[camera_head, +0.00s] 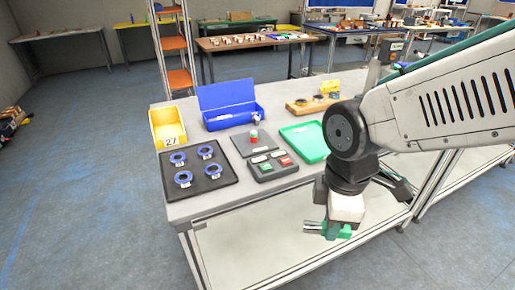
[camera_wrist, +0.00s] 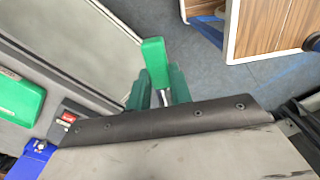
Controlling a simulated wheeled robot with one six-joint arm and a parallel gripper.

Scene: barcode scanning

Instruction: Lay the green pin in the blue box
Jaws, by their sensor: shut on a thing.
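My gripper (camera_head: 332,226) hangs in front of the table's near edge at the lower right of the head view. In the wrist view, my gripper (camera_wrist: 160,92) has its dark green fingers shut on the green pin (camera_wrist: 155,62). The pin's bright green block stands out beyond the fingers, and a bit of metal shows between them. The blue box (camera_head: 228,119) stands at the back of the table with its lid raised. It is well apart from the gripper, to its left and farther back. Its inside is only partly seen.
A yellow bin (camera_head: 168,127), a black tray (camera_head: 198,192) with several blue rings, a control box (camera_head: 273,165), a grey button plate (camera_head: 241,143) and a green tray (camera_head: 309,139) are on the table. A wooden board (camera_head: 312,105) lies behind.

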